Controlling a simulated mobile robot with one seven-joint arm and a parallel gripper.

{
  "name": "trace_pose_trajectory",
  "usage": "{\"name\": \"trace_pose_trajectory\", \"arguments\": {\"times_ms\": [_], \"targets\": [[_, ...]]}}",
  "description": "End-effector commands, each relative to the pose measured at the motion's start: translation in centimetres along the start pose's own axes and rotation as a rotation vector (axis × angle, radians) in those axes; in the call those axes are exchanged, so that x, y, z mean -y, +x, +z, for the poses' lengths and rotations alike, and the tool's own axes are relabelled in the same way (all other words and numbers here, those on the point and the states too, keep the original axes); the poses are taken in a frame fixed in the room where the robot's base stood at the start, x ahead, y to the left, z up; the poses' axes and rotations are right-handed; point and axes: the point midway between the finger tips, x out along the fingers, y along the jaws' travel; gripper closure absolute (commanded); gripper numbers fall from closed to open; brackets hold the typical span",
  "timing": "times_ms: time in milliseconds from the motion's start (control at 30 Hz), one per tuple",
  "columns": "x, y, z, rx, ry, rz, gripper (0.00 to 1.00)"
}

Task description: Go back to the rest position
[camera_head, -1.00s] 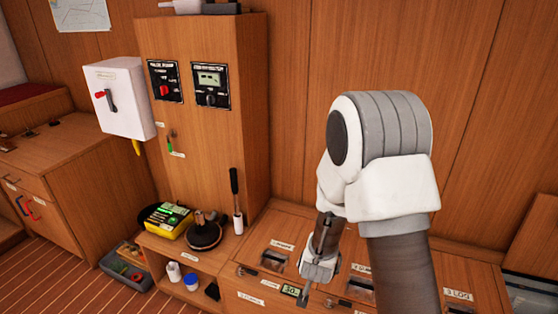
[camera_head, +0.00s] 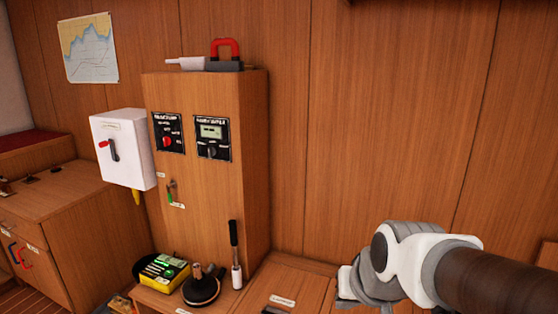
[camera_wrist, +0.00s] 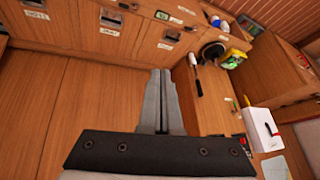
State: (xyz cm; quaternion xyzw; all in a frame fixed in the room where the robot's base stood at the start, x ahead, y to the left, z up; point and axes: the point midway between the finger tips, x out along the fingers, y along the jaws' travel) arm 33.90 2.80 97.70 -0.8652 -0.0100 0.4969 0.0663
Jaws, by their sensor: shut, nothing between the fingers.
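My gripper (camera_wrist: 161,76) shows in the wrist view with its two grey fingers together and nothing between them. It points over the wooden cabinets, apart from them. In the head view my arm comes in from the lower right and its white and grey joints end in front of the wood wall. The fingers cannot be made out in the head view.
A tall wooden cabinet (camera_head: 207,95) with two control panels stands left of my arm. A white switch box (camera_head: 121,150), a yellow device (camera_head: 163,272) and a black-handled tool (camera_head: 235,252) are near it. A red-handled object (camera_head: 226,52) lies on top. The wall area between is clear.

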Motion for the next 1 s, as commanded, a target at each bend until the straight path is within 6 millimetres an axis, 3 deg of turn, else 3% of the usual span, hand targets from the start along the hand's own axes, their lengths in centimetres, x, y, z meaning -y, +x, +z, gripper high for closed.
{"name": "trace_pose_trajectory", "arguments": {"times_ms": [100, 367, 800, 1000], "targets": [[-0.9, -3.1, 1.8, 0.003, -0.038, 0.023, 1.00], [-2.8, -7.8, 5.9, 0.028, -0.101, 0.084, 1.00], [-1.5, -17.2, 0.6, 0.037, -0.104, 0.086, 1.00], [-1.0, -20.4, -1.2, 0.037, -0.104, 0.086, 1.00]]}}
